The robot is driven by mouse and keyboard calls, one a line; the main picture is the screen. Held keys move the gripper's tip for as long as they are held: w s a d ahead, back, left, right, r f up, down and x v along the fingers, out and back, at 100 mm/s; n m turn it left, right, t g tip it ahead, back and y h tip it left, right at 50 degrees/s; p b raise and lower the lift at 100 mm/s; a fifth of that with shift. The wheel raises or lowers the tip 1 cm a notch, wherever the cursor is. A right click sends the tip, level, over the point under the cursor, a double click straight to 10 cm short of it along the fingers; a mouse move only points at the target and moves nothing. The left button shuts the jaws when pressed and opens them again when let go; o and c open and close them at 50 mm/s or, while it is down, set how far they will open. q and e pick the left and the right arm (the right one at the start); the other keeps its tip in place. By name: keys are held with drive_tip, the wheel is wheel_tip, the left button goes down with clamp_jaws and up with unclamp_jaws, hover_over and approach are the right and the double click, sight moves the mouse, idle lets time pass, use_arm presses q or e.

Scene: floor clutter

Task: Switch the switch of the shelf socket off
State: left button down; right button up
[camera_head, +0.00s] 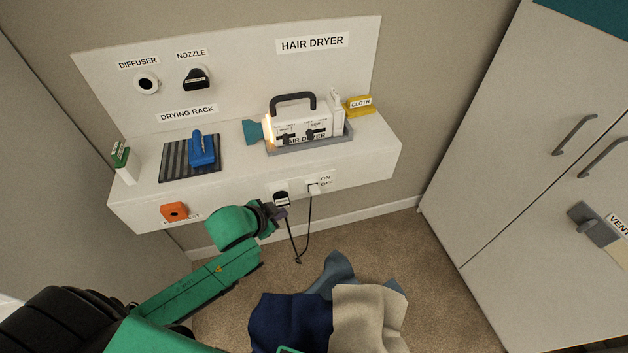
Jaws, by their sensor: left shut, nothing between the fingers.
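The shelf socket (313,187) is a white plate on the front face of the white shelf, with ON and OFF labels at its right. Its switch is too small to tell which way it stands. A black plug or holder (281,199) sits on the shelf front to its left, and a dark cord hangs below in a loop. My left gripper (283,212) is shut and empty, just below the black piece and left of the socket; I cannot tell if it touches. The hair dryer (302,127) stands in a grey tray on the shelf, with an orange glow at its nozzle end. My right gripper is not in view.
The shelf carries a striped drying rack (176,165) with a blue item and a yellow cloth (360,105). An orange piece (174,211) is on the shelf front. Clothes (368,318) lie low in front. A cabinet (515,140) stands right.

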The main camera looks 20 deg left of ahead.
use_arm(q)
drive_tip(key=w+d+r+m+h, duration=0.1)
drive_tip(key=d+r+m+h, duration=0.2)
drive_tip(key=r+m, duration=0.3)
wheel_tip(320, 180, up, 2)
drive_tip(key=shift+d+r+t+h, duration=0.2)
drive_tip(key=shift+r+t+h, duration=0.1)
drive_tip(key=shift+h, duration=0.1)
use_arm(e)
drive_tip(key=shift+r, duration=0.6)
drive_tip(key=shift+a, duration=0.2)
use_arm(q)
drive_tip(key=p, duration=0.2)
hover_over(314, 193)
drive_tip(key=s+d, duration=0.2)
drive_tip(key=s, duration=0.1)
wheel_tip(314, 193, down, 6)
drive_tip(key=f, duration=0.1)
drive_tip(key=w+a+f, duration=0.1)
drive_tip(key=f, duration=0.1)
drive_tip(key=shift+w+a+f, duration=0.2)
drive_tip(key=shift+a+f, duration=0.05)
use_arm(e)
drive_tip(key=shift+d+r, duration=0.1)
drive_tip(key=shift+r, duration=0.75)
use_arm(q)
drive_tip(key=shift+f, duration=0.15)
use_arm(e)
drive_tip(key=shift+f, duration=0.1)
